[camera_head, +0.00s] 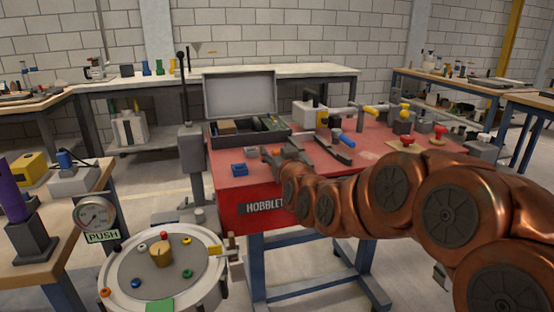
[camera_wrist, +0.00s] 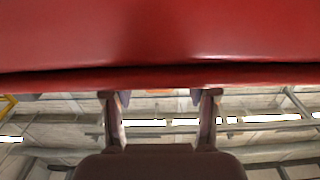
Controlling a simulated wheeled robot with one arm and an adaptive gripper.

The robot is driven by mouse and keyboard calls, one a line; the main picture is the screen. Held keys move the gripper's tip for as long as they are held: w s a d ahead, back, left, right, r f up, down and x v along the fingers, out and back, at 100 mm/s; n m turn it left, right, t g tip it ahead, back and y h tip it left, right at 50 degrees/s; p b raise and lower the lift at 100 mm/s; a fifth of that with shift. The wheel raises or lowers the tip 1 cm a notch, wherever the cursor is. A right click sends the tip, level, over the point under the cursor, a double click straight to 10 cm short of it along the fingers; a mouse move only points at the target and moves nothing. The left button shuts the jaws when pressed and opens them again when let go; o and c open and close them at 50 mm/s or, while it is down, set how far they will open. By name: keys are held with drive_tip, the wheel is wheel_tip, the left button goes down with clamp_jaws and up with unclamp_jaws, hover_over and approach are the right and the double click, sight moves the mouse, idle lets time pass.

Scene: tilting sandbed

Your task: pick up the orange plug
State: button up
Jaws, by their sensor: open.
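My gripper (camera_head: 276,158) is over the front left part of the red table top, near its front edge. Its two fingers are apart, and they also show in the wrist view (camera_wrist: 160,98) with no object clearly between them. A small orange spot (camera_head: 277,153) shows beside the fingers in the head view; it may be the orange plug, but it is too small and too covered to tell. In the wrist view a broad red surface (camera_wrist: 160,35) fills the top, close beyond the fingertips.
A blue block (camera_head: 245,169) lies left of my gripper on the red table (camera_head: 232,205). An open grey case (camera_head: 240,95) stands behind. A blue-handled tool (camera_head: 346,139) lies to the right. A round plate (camera_head: 125,275) with coloured knobs, one orange (camera_head: 105,292), stands at the front left.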

sight(277, 150)
drive_tip(key=shift+c, duration=0.2)
clamp_jaws()
idle(0.4)
wheel_tip(277, 150, up, 12)
drive_tip(key=p, duration=0.2)
drive_tip(key=shift+f, duration=0.2)
idle(0.3)
